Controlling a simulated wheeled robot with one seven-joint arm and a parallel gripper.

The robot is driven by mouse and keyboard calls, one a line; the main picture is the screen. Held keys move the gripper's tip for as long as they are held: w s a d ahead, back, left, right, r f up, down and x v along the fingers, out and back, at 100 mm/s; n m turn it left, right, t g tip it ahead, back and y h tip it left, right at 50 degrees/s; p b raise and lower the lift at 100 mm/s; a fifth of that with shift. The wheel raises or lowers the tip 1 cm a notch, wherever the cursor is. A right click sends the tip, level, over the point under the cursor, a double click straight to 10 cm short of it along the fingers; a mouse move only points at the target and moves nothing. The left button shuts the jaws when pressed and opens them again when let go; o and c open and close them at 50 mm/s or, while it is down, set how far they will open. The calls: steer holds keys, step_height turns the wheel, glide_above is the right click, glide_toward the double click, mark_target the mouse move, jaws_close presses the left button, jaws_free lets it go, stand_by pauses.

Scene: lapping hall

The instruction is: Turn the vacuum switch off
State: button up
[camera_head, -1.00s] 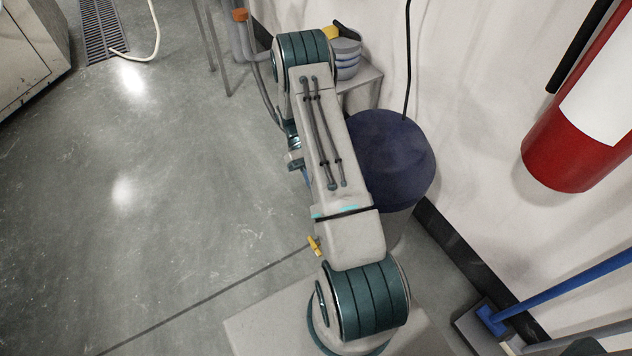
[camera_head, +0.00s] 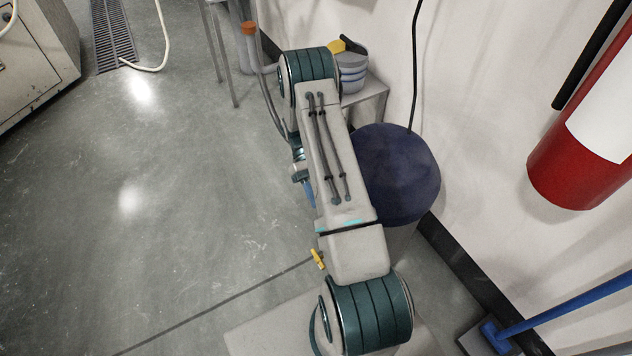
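No vacuum switch can be made out in this view. A round container with a dark blue lid (camera_head: 399,172) stands on the floor against the wall, partly hidden behind my arm; I cannot tell whether it is the vacuum. A black cord (camera_head: 414,70) runs down the wall to behind it. My arm reaches from the bottom of the picture up past the container's left side. My gripper cannot be made out beyond the arm, so its fingers do not show.
A small grey stand (camera_head: 371,98) with stacked round pieces is behind the arm's far joint. A red cylinder (camera_head: 577,165) hangs on the right wall. A blue-handled tool (camera_head: 563,306) leans at the lower right. A pale cabinet (camera_head: 40,65) stands at upper left. The floor at left is clear.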

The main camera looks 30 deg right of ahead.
steer(key=v, duration=1.3)
steer(key=shift+w+r+p, duration=0.15)
steer(key=shift+w+p, duration=0.05)
steer(key=shift+p, duration=0.25)
steer(key=shift+d, duration=0.1)
